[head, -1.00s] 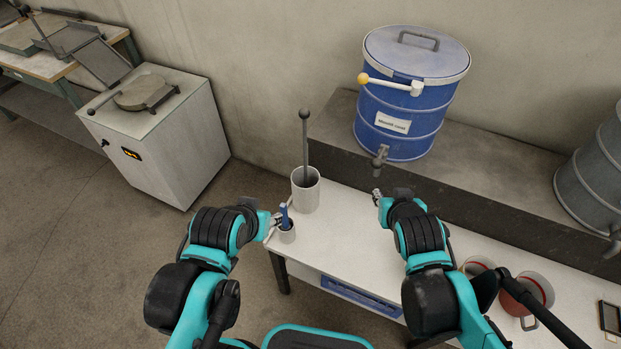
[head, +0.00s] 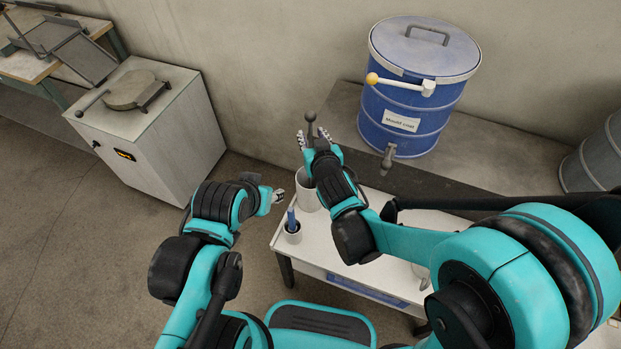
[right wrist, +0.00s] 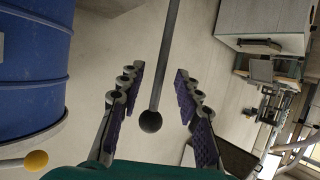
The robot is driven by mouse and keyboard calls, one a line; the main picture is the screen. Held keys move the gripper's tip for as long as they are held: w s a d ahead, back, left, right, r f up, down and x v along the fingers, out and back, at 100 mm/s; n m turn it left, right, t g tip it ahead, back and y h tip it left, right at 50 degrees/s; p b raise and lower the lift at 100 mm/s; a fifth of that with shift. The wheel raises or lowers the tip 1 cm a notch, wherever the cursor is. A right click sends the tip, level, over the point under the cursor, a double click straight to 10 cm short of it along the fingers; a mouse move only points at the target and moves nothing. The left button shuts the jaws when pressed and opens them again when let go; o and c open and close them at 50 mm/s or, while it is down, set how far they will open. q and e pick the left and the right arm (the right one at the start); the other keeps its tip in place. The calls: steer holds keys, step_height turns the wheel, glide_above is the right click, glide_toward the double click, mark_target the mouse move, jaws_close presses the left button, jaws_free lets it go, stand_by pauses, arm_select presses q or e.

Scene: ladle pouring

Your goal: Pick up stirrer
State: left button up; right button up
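The stirrer is a dark rod with a ball on top; its ball (head: 310,116) shows just beyond my right gripper (head: 313,137). In the right wrist view the stirrer (right wrist: 167,50) runs between the two spread, purple-padded fingers of my right gripper (right wrist: 158,72), with a visible gap on each side. That gripper is open and empty. The stirrer's lower part is hidden in the head view by my right arm. The light grey cylindrical pot (head: 306,190) is partly hidden below. My left gripper (head: 277,196) is left of the pot; its finger opening is unclear.
A small cup (head: 292,236) holding a blue item stands at the table's (head: 340,262) front left corner. A blue drum (head: 405,110) with a tap and a yellow-knobbed lever stands on a ledge behind. It is also close on the left of the right wrist view (right wrist: 35,70).

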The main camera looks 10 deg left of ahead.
steer(key=x, duration=0.3)
steer(key=shift+s, duration=0.1)
steer(key=shift+s+d+r, duration=0.1)
steer(key=shift+c, duration=1.2)
jaws_close()
